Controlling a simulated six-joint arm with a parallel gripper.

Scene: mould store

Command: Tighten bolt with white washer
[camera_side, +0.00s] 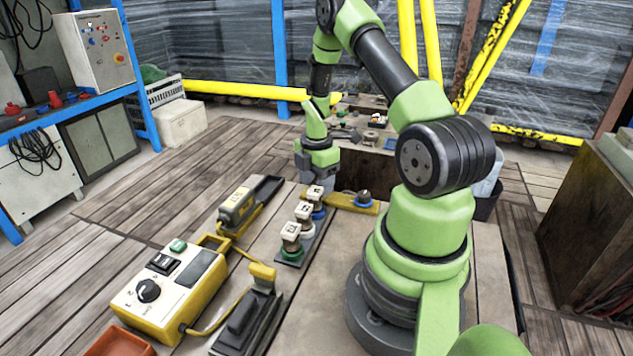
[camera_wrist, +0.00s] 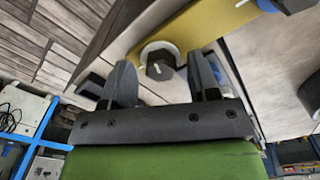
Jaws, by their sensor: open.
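In the wrist view a dark bolt (camera_wrist: 160,68) with a white washer (camera_wrist: 148,51) around it sits on a yellow plate (camera_wrist: 215,32). My gripper (camera_wrist: 163,70) is open, with one finger on each side of this bolt in the picture. I cannot tell how far the fingertips are from it. In the side view my gripper (camera_side: 318,177) points down at the left end of the yellow plate (camera_side: 340,200); the white-washer bolt is hidden there. A second dark bolt with a blue washer (camera_side: 364,198) stands at the plate's right end.
A row of white-topped pieces (camera_side: 304,211) with coloured rings stands on a dark strip in front of my gripper. A yellow tool (camera_side: 238,206) lies left of them. A yellow control box (camera_side: 170,290) with a cable and a dark device (camera_side: 246,320) are nearer the camera.

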